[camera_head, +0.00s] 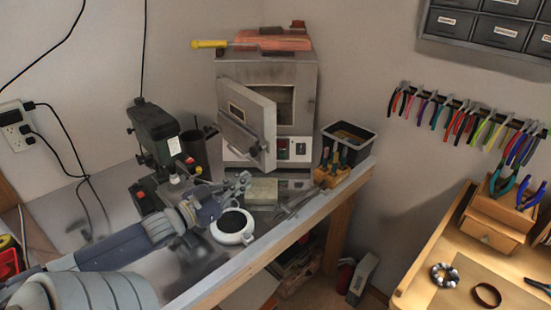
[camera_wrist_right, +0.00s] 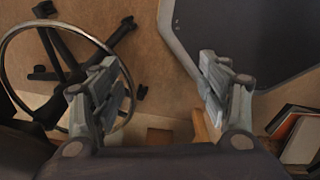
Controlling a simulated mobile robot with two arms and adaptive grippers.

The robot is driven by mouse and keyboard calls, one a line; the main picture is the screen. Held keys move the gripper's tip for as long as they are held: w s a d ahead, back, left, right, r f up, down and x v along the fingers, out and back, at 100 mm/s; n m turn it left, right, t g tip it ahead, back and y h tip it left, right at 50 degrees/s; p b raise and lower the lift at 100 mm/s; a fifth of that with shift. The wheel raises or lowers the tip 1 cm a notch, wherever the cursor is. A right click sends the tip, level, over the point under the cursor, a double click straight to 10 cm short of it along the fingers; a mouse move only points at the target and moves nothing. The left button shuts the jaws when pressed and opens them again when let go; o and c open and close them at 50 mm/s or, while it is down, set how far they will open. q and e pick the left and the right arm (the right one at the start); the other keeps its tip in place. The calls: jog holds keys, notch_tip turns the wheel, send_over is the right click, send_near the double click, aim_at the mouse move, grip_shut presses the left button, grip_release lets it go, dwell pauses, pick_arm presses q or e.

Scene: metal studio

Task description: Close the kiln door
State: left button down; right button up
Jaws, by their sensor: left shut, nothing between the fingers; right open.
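The kiln (camera_head: 308,90) stands at the back of the workbench, a grey metal box with a control panel below its opening. Its door (camera_head: 255,112) is hinged at the left of the picture and stands partly open, swung outward, so the dark chamber (camera_head: 285,105) shows. My left gripper (camera_head: 245,180) is shut and empty, in front of and below the door, apart from it as far as I can tell. My right gripper (camera_wrist_right: 165,75) is open and empty in the right wrist view, above the floor and away from the kiln.
A green drill press (camera_head: 155,135) stands left of the kiln. A black bin (camera_head: 348,139) stands right of the kiln. Red bricks and a yellow-handled tool (camera_head: 210,44) lie on top.

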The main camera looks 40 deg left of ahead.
pick_arm(q)
jog(key=s+a+n, duration=0.1)
jog(key=n, duration=0.2)
jog(key=p, duration=0.2)
send_near(275, 159)
jog(key=shift+y, duration=0.4)
jog(key=w, duration=0.5)
jog(key=shift+w+d, duration=0.1)
jog(key=shift+d, duration=0.2)
jog(key=shift+w+f+p, duration=0.1)
jog(key=shift+w+p, duration=0.2)
jog(key=shift+w, duration=1.05)
pick_arm(e)
jog(key=shift+w+r, duration=0.15)
jog(key=shift+r, duration=0.55)
jog(key=shift+w+r, duration=0.1)
jog(key=shift+r, duration=0.55)
pick_arm(q)
jog(key=shift+w+d, duration=0.1)
jog(key=shift+w, duration=0.05)
pick_arm(e)
jog(key=shift+a, duration=0.1)
